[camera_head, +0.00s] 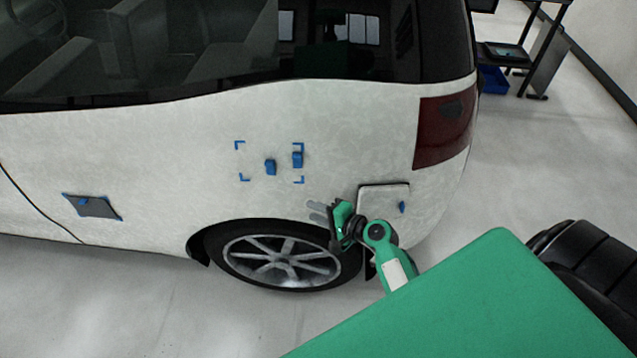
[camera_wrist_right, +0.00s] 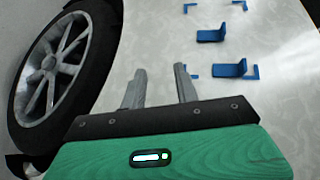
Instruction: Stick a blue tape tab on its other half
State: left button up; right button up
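Two blue tabs stick out from the white car side in the head view, a left one (camera_head: 270,167) and a right one (camera_head: 297,159). They are apart from each other, within blue corner marks (camera_head: 240,146). Two blue tabs also show in the right wrist view, an upper one (camera_wrist_right: 211,36) and a lower one (camera_wrist_right: 230,69). My right gripper (camera_head: 317,211) is below and right of the tabs, above the wheel. Its fingers are spread and empty in the wrist view (camera_wrist_right: 159,74), apart from the tabs. My left gripper is not in view.
A grey patch (camera_head: 98,208) with blue pieces sits on the car at left. A pale square panel (camera_head: 385,195) with a small blue piece (camera_head: 402,207) is right of my gripper. The rear wheel (camera_head: 280,262) is below. A dark stand (camera_head: 540,60) is at far right.

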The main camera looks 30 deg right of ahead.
jog(key=t+y, duration=0.1)
jog(key=t, duration=0.1)
send_near(271, 166)
jog(key=f+v, duration=0.1)
jog(key=v, duration=0.5)
jog(key=shift+m, duration=0.3)
jog(key=p+x, duration=0.1)
jog(key=x, duration=0.3)
jog(key=p+x, duration=0.1)
jog(key=x, duration=0.3)
jog(key=r+p+x, duration=0.1)
jog(key=p+x, duration=0.1)
jog(key=x, duration=0.2)
jog(key=shift+w+a, duration=0.2)
jog(key=shift+w, duration=0.2)
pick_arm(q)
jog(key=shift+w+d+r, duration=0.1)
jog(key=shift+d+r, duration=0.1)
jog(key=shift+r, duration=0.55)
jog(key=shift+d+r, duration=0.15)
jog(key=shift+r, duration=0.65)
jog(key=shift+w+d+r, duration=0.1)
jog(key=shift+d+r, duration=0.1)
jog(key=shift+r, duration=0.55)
pick_arm(e)
jog(key=shift+w+a+f, duration=0.15)
jog(key=shift+w+a, duration=0.1)
jog(key=shift+w, duration=0.25)
